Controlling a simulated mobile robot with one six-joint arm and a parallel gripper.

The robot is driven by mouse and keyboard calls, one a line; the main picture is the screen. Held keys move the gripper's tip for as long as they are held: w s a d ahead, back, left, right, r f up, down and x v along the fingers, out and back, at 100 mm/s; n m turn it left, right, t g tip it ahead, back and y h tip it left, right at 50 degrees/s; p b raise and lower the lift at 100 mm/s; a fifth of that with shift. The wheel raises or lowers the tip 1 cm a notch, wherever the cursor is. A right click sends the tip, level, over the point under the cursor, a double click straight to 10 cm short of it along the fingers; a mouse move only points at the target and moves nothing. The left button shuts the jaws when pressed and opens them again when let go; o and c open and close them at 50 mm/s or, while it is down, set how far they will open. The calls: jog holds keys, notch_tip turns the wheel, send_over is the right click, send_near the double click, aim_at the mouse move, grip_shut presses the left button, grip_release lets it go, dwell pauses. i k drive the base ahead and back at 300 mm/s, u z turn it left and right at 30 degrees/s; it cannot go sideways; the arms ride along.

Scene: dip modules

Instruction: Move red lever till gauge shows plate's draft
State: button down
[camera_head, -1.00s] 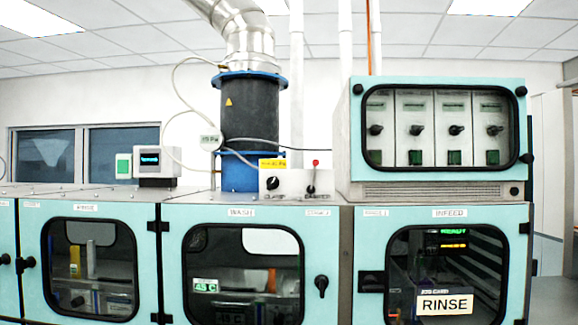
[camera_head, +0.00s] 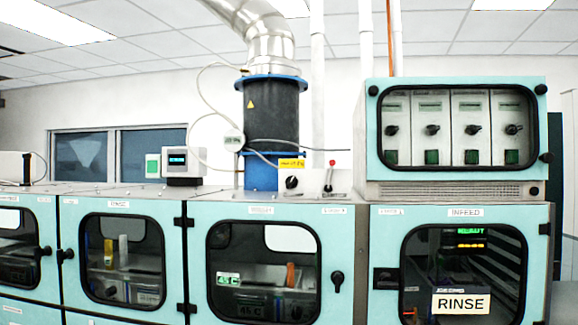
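The red-knobbed lever (camera_head: 332,163) stands roughly upright on a small grey control box (camera_head: 312,181) on top of the machine. A black rotary knob (camera_head: 291,182) sits to its left on the same box. My gripper is not in view.
The dark duct (camera_head: 270,110) with blue flanges rises behind the box. A teal cabinet (camera_head: 372,150) with several knobs stands to the right. A small display unit (camera_head: 182,164) stands left. Teal machine doors (camera_head: 344,225) fill the front.

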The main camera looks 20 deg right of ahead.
aim_at(328, 189)
jog(key=z, duration=0.05)
jog(key=i, duration=1)
jog(key=u, duration=0.05)
